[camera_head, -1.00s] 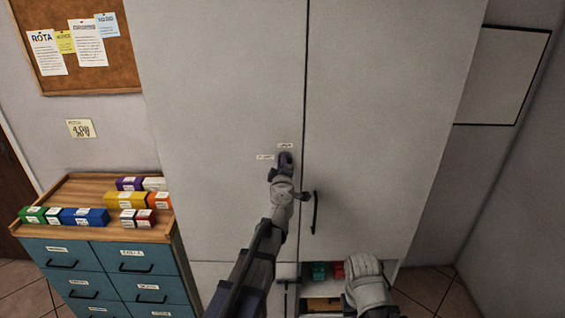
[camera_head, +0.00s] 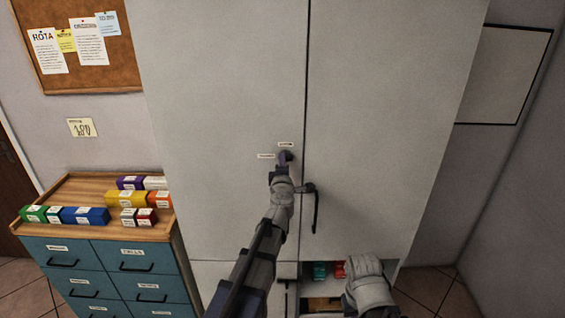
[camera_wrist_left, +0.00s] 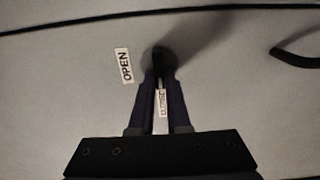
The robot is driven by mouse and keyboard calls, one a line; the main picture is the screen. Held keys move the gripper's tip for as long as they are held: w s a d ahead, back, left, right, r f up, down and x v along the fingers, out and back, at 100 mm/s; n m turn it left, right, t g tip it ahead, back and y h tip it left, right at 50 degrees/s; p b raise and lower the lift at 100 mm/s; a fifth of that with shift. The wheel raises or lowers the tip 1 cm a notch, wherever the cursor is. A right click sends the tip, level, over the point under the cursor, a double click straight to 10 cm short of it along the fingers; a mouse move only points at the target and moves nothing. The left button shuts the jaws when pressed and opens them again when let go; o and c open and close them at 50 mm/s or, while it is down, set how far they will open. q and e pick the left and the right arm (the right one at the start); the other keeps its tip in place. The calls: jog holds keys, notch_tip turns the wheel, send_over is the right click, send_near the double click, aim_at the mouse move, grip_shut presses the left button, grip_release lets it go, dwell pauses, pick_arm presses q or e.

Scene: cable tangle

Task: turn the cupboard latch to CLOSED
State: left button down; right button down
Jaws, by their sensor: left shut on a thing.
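The cupboard latch is a small dark knob (camera_head: 287,156) on the left door of the tall grey cupboard (camera_head: 225,80), beside the door gap. It also shows as a dark round shape between my fingertips in the left wrist view (camera_wrist_left: 159,60). The OPEN label (camera_wrist_left: 124,66) is beside the knob; the CLOSED label (camera_wrist_left: 161,102) shows between my fingers. In the head view, one label is above the knob and one to its left. My left gripper (camera_head: 284,160) is shut on the latch. Its fingers hide the lever's exact angle. My right gripper (camera_head: 367,285) is low; its fingers are hidden.
A black door handle (camera_head: 315,210) is close to the right of my left wrist. An open shelf (camera_head: 322,287) with colored boxes is below. A teal drawer cabinet (camera_head: 105,275) with a wooden top stands at left. A pinboard (camera_head: 115,78) hangs behind it.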

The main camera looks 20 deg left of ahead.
pick_arm(q)
jog(key=c, duration=0.9)
grip_release()
jog(key=v, duration=0.7)
jog(key=shift+s+d, duration=0.1)
jog(key=shift+s, duration=0.3)
